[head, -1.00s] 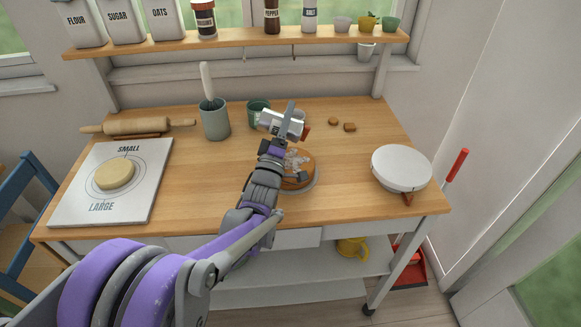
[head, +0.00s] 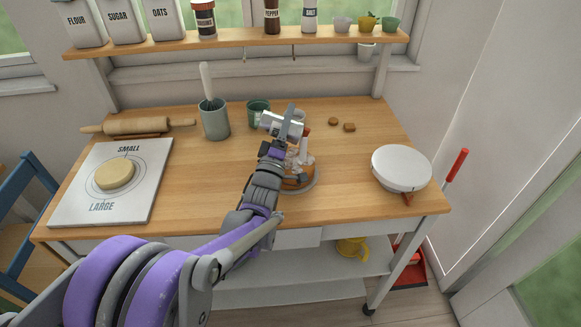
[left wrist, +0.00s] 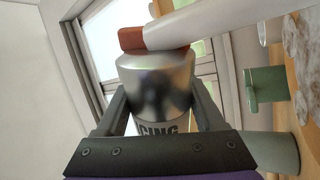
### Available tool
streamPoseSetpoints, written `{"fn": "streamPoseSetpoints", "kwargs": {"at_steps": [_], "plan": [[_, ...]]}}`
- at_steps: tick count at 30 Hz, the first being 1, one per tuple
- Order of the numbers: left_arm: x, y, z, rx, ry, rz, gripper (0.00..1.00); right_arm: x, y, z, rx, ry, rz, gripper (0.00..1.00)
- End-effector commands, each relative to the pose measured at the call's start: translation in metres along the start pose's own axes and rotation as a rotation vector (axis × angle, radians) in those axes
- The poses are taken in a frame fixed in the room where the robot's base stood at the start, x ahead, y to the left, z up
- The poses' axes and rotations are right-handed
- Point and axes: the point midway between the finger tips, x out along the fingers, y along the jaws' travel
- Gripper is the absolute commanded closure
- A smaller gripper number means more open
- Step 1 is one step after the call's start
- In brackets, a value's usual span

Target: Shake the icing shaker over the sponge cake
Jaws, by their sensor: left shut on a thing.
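My left gripper (head: 285,131) is shut on the icing shaker (head: 270,121), a silver and white can with a brown cap, held on its side above the cake with its cap to the right. The left wrist view shows the shaker (left wrist: 155,85) between both fingers, part of its label readable. A pale stream runs from the brown cap (left wrist: 131,39) towards the cake. The sponge cake (head: 295,182) is round and brown with white patches on top, on a grey plate (head: 312,186). My forearm hides its left part. My right gripper is out of view.
A green cup (head: 258,108) and a grey-green utensil pot (head: 214,122) stand behind. A rolling pin (head: 135,126) and a marked board (head: 80,195) with dough lie left. A white round sieve (head: 401,168) sits right. Two small brown pieces (head: 348,127) lie at the back right.

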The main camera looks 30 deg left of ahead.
Motion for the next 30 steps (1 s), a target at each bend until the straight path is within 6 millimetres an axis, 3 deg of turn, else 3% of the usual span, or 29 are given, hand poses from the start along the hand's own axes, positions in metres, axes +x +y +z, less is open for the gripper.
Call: {"fn": "streamPoseSetpoints", "kwargs": {"at_steps": [18,30], "plan": [[-0.002,0.001,-0.001,0.0,0.0,0.0,0.9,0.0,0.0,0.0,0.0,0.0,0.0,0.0],[-0.027,0.01,-0.011,0.0,0.0,0.0,0.9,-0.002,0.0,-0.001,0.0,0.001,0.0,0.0]]}}
